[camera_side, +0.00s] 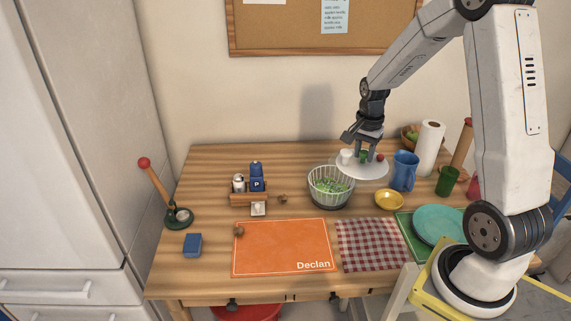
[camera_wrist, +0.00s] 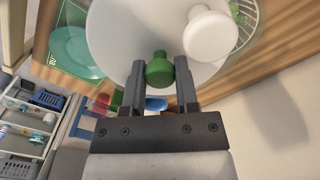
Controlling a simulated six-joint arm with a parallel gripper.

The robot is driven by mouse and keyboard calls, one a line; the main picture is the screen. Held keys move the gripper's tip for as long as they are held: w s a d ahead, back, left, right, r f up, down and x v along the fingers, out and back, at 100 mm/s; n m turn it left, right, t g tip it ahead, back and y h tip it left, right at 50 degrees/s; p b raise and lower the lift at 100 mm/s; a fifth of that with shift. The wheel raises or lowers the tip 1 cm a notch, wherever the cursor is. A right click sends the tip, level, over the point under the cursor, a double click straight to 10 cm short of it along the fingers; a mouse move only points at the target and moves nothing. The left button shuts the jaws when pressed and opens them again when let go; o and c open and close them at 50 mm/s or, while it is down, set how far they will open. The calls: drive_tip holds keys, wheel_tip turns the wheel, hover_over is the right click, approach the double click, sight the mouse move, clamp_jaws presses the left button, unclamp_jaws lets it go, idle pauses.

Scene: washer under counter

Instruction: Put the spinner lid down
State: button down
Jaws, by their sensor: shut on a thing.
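The spinner lid (camera_side: 366,172) is a pale round disc, held in the air to the right of the spinner bowl and slightly higher. My gripper (camera_side: 368,146) is above the lid. In the wrist view my gripper (camera_wrist: 160,75) is shut on the lid's green knob (camera_wrist: 158,68). A larger white knob (camera_wrist: 210,33) stands off-centre on the lid (camera_wrist: 118,32). The spinner bowl (camera_side: 330,203) is a white slatted basket holding green leaves, open at the top. Its rim (camera_wrist: 243,12) shows in part at the top right of the wrist view. The lid hides the table beneath it.
A blue jug (camera_side: 405,171) stands close right of the lid, with a paper roll (camera_side: 430,147) behind. A yellow bowl (camera_side: 389,200) sits in front. A checked cloth (camera_side: 371,246) and orange mat (camera_side: 283,247) lie flat near the front edge. Bare wood shows left of the spinner bowl.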

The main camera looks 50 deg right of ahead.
drive_tip(key=shift+w+a+f, duration=0.1)
drive_tip(key=shift+a+f, duration=0.2)
drive_tip(key=shift+a, duration=0.25)
drive_tip(key=s+a+f, duration=0.2)
drive_tip(key=a+f, duration=0.2)
drive_tip(key=a, duration=0.4)
drive_tip(key=s+a+f+m, duration=0.1)
drive_tip(key=a+f, duration=0.3)
drive_tip(key=a, duration=0.5)
drive_tip(key=shift+s+f, duration=0.3)
drive_tip(key=shift+s, duration=0.1)
drive_tip(key=w+f, duration=0.3)
drive_tip(key=w, duration=0.1)
drive_tip(key=w+f, duration=0.2)
drive_tip(key=w, duration=0.2)
drive_tip(key=w+d+f, duration=0.1)
drive_tip(key=w+f, duration=0.2)
drive_tip(key=w, duration=0.1)
drive_tip(key=shift+w+d+f, duration=0.1)
drive_tip(key=shift+w+f, duration=0.2)
drive_tip(key=shift+w, duration=0.05)
drive_tip(key=shift+w+f, duration=0.35)
drive_tip(key=shift+f, duration=0.05)
